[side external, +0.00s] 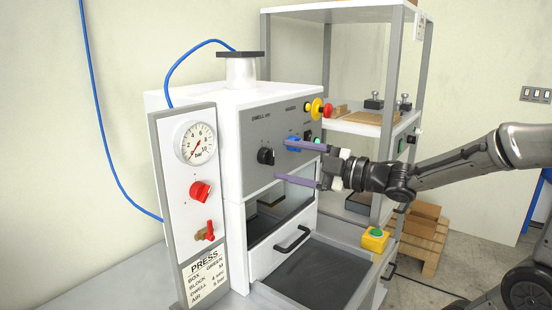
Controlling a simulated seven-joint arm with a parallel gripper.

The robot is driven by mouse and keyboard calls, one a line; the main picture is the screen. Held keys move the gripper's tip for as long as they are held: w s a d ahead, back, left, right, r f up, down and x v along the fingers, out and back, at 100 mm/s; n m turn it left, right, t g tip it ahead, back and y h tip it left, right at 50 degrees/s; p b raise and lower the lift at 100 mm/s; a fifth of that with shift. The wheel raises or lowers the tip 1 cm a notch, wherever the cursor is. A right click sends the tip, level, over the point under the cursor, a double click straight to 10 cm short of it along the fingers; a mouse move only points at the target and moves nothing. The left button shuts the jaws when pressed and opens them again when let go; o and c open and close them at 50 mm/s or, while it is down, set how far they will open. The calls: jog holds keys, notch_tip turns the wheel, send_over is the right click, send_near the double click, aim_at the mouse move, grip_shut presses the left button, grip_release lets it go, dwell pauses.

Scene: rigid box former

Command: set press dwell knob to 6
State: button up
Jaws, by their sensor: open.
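The press dwell knob (266,156) is a black round knob on the grey front panel, under the label "DWELL". The dial marks around it are too small to read, so its setting cannot be told. My gripper (283,161) has two long purple fingers pointing left at the panel, one above the other. The fingers are apart with nothing between them. Their tips are a little right of the knob, and I cannot tell whether either one touches the panel.
A side panel carries a gauge (196,142), a red knob (200,191) and a red valve lever (207,231). Below are a drawer handle (292,239) and a dark tray (312,272).

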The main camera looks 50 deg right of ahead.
aim_at(268, 157)
jog(key=shift+w+a, duration=0.15)
jog(key=shift+w, duration=0.8)
jog(key=shift+w+a, duration=0.15)
jog(key=shift+w, duration=0.8)
jog(key=shift+c, duration=0.2)
grip_shut()
